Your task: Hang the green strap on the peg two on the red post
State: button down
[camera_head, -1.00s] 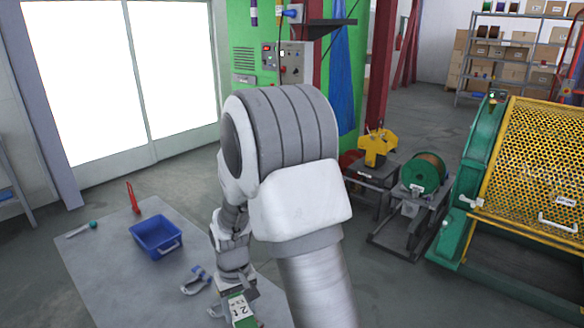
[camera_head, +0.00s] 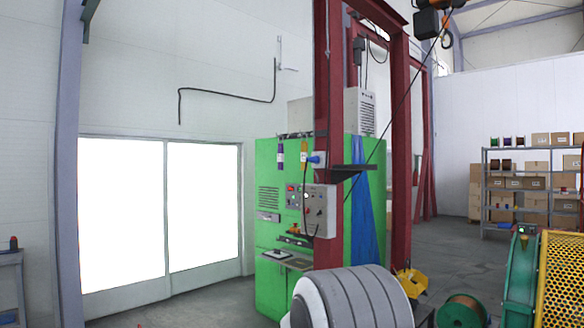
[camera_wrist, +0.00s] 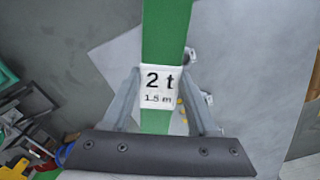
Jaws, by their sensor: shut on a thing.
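The green strap (camera_wrist: 165,30) runs down the middle of the wrist view, with a white label reading "2 t" and "1.5 m". My gripper (camera_wrist: 161,78) is shut on the strap at this label, one finger on each side. The far end of the strap is out of frame. In the head view the red post (camera_head: 327,95) stands upright at the centre, in front of a green cabinet. I cannot make out peg two on it. My gripper and the strap are out of the head view.
The green cabinet (camera_head: 268,230) has purple and orange items at its top. A control box (camera_head: 319,210), dark shelf (camera_head: 355,168) and hanging blue bundle (camera_head: 362,210) are near the post. A green reel (camera_head: 461,310) and yellow mesh guard (camera_head: 562,280) stand at right.

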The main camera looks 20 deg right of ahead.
dwell(0.3)
jog(key=r, duration=0.5)
jog(key=shift+w+r, duration=0.2)
jog(key=shift+d, duration=0.1)
jog(key=shift+d, duration=0.1)
